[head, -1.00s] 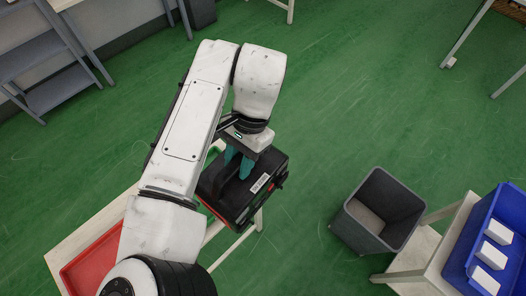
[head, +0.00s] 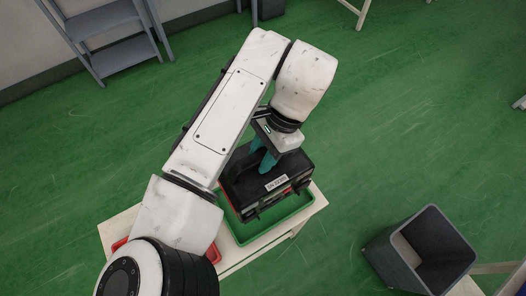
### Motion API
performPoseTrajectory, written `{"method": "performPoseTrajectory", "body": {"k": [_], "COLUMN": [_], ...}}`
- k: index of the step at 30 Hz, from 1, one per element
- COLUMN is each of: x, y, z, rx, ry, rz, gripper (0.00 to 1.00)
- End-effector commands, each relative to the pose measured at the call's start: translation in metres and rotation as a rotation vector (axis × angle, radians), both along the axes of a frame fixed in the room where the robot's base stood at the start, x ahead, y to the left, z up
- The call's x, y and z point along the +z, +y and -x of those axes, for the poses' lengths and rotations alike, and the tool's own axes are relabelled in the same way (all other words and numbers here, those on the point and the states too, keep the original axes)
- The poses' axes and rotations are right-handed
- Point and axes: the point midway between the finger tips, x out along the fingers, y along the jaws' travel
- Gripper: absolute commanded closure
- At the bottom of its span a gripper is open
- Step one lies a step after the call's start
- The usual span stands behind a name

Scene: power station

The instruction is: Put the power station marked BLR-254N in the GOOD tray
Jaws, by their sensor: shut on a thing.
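My gripper (head: 268,160) is shut on the handle of a black and red power station (head: 256,188). The power station has a white label on its side, too small to read. It hangs upright over, or sits within, a green tray (head: 243,238) on a white table; I cannot tell whether it touches the tray floor. The tray's left part is hidden behind the power station and my arm. No lettering on the tray can be made out.
A red tray (head: 211,254) lies beside the green one on the white table (head: 316,208), mostly hidden by my arm. A grey bin (head: 421,250) stands on the floor at the lower right. Grey steps (head: 110,35) stand at the top left. Green floor is open between.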

Motion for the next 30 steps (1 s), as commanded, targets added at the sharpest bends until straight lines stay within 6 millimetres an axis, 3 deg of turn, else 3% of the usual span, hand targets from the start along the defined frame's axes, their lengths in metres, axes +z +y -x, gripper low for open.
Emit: {"method": "performPoseTrajectory", "body": {"k": [8, 30], "x": [-0.013, -0.072], "y": [0.001, 0.001], "z": [0.0, 0.0], "rx": [0.002, 0.001], "ry": [-0.001, -0.002], "rz": [-0.002, -0.001], "gripper": [1.0, 1.0]}}
